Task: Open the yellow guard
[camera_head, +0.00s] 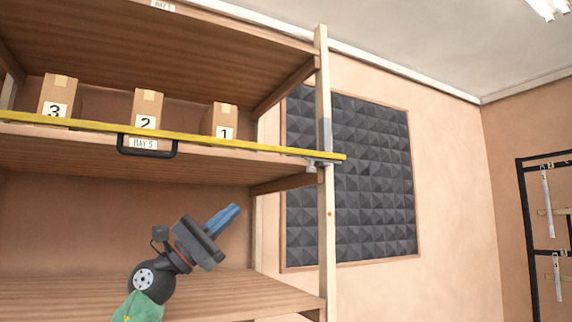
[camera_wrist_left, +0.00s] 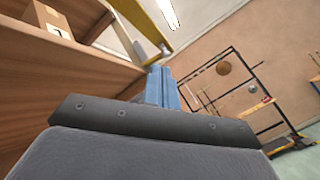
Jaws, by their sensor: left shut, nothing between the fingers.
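The yellow guard (camera_head: 248,146) is a long bar across the front of the middle shelf, in front of the numbered boxes. Its right end rests at a grey bracket (camera_head: 326,140) on the wooden post. A black handle (camera_head: 147,155) hangs from the bar around the "BAY 5" label. My left gripper (camera_head: 232,211) is below the bar, right of the handle and apart from both. Its blue fingers are shut and empty, pointing up and right. In the left wrist view the yellow guard (camera_wrist_left: 140,22) shows beyond the fingers. My right gripper is not in view.
Cardboard boxes numbered 3 (camera_head: 57,97), 2 (camera_head: 146,108) and 1 (camera_head: 224,121) stand behind the bar. The wooden post (camera_head: 326,240) stands right of my gripper. A dark foam panel (camera_head: 350,180) hangs on the wall. A black rack (camera_head: 530,220) stands at far right.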

